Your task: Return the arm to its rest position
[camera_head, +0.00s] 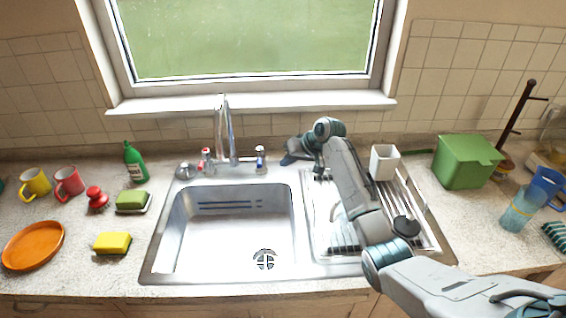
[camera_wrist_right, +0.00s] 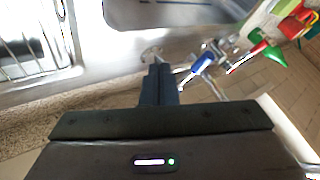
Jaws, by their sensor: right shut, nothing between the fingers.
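My right arm reaches in from the lower right in the head view, across the ribbed drainboard (camera_head: 323,222). My right gripper (camera_head: 287,160) is above the back edge of the sink unit, just right of the tap's blue-marked handle, and points left. In the right wrist view its two dark fingers (camera_wrist_right: 159,80) are together, with nothing between them. The metal sink basin (camera_head: 225,235) is empty. My left arm and gripper are not in the head view.
A white cup (camera_head: 384,162) stands close right of my right arm on the drainboard. The tall tap (camera_head: 227,135) is left of the gripper. A green box (camera_head: 465,163) and a blue-green cup (camera_head: 518,212) stand right. Mugs, sponges and an orange plate (camera_head: 33,246) lie left.

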